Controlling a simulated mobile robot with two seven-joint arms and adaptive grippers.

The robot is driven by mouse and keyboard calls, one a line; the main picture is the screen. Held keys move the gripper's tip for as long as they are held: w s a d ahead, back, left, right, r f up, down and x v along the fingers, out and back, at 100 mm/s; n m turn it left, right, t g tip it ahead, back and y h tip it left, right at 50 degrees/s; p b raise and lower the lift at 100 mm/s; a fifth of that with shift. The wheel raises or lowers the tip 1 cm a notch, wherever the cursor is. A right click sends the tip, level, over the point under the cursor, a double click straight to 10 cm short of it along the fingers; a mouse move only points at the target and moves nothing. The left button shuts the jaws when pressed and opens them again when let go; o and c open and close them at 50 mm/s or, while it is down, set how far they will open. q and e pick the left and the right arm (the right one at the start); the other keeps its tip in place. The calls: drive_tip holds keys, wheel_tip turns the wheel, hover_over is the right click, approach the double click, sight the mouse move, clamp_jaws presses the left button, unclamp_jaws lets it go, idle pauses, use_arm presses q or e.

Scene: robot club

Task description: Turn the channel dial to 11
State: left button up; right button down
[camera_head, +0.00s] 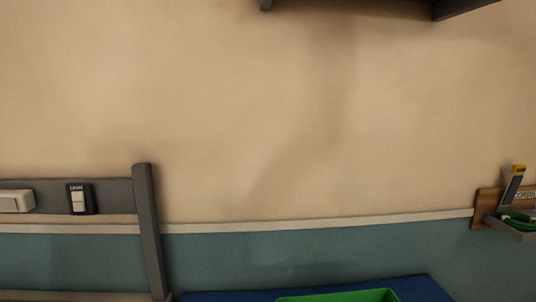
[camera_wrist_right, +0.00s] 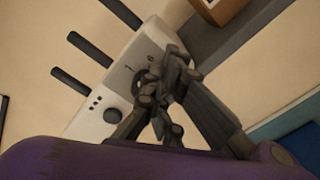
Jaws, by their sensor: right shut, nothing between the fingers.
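A white box-shaped device (camera_wrist_right: 92,122) with three dark antennas shows in the right wrist view. My right gripper (camera_wrist_right: 155,80) is shut and empty, right in front of the numbered face. Its fingers hide part of the dial, so its setting is not readable, and I cannot tell whether they touch it. The head view shows neither gripper nor the device. My left gripper is not in view.
In the head view, a switch labelled with small text (camera_head: 78,199) sits on a grey rail at left. A green tray (camera_head: 340,296) lies on a blue surface (camera_head: 425,289) at the bottom. A wooden cord holder (camera_head: 480,208) hangs at right. A grey shelf (camera_wrist_right: 205,45) bears a cardboard box (camera_wrist_right: 220,8) beside the device.

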drive_tip(key=shift+d, duration=0.1)
idle(0.3)
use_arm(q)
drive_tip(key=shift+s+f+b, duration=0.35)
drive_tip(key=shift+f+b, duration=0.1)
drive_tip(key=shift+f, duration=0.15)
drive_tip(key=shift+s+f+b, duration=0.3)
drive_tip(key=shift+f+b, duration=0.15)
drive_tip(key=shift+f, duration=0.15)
use_arm(e)
drive_tip(key=s, duration=0.4)
drive_tip(key=s+d, duration=0.1)
drive_tip(key=shift+s, duration=0.4)
